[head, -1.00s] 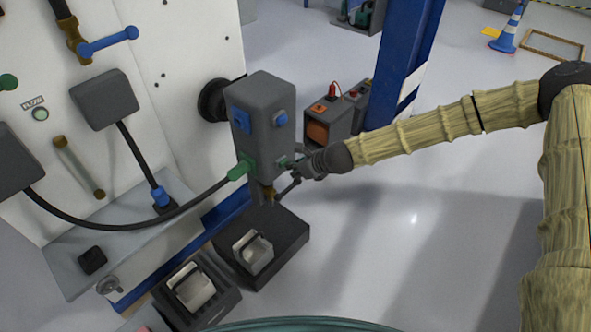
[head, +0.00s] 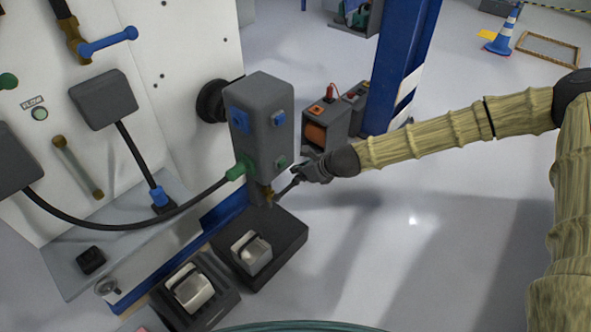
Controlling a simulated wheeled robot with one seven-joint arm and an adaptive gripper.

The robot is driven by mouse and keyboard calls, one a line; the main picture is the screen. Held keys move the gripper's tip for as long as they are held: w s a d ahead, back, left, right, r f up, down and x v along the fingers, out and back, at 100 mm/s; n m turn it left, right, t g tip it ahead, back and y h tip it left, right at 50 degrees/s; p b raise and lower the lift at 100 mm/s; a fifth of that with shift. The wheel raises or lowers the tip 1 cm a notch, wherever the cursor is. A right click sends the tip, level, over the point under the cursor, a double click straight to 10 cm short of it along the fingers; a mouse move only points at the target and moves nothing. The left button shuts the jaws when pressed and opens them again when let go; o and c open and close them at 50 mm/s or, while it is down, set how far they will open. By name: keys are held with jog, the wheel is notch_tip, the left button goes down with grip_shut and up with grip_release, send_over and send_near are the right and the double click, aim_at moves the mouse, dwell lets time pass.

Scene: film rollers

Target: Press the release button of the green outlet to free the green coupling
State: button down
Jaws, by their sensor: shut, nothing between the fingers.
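A dark grey outlet box (head: 263,112) stands upright in the middle of the view. The green coupling (head: 238,169) is at the lower left of its front face, with a black hose attached. I cannot tell whether it is still locked in the outlet. A green release button (head: 280,163) shows low on the box's right side. My gripper (head: 297,178) is shut and empty, just right of and slightly below that button. A small gap appears between them. A dark finger points down left toward the brass fitting under the box.
Blue ports (head: 239,119) sit higher on the box. Black trays with grey-white pedals (head: 250,253) lie below. A white panel (head: 190,60) stands on the left, and orange-black equipment (head: 318,127) and a blue post are behind.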

jog(key=v, duration=0.9)
jog(key=shift+s+d, duration=0.2)
jog(key=shift+d, duration=0.15)
dwell(0.3)
jog(key=s+f+n+g+h+p, duration=0.1)
jog(key=s+f+n+g, duration=0.1)
jog(key=s+f+n, duration=0.55)
jog(key=s+f+n+g+h+p, duration=0.2)
jog(key=s+f+n, duration=0.3)
jog(key=s+f, duration=0.6)
jog(key=s+d+n+g+h+p, duration=0.1)
jog(key=s+d+n, duration=0.5)
jog(key=s, duration=0.4)
jog(key=s+d+n+g+h+p, duration=0.1)
jog(key=s+d+n+h, duration=0.1)
jog(key=s+d+n, duration=0.4)
jog(key=s+n, duration=0.2)
jog(key=s, duration=0.3)
jog(key=shift+d+f+p, duration=0.15)
jog(key=shift+d+p, duration=0.15)
jog(key=shift+d, duration=0.1)
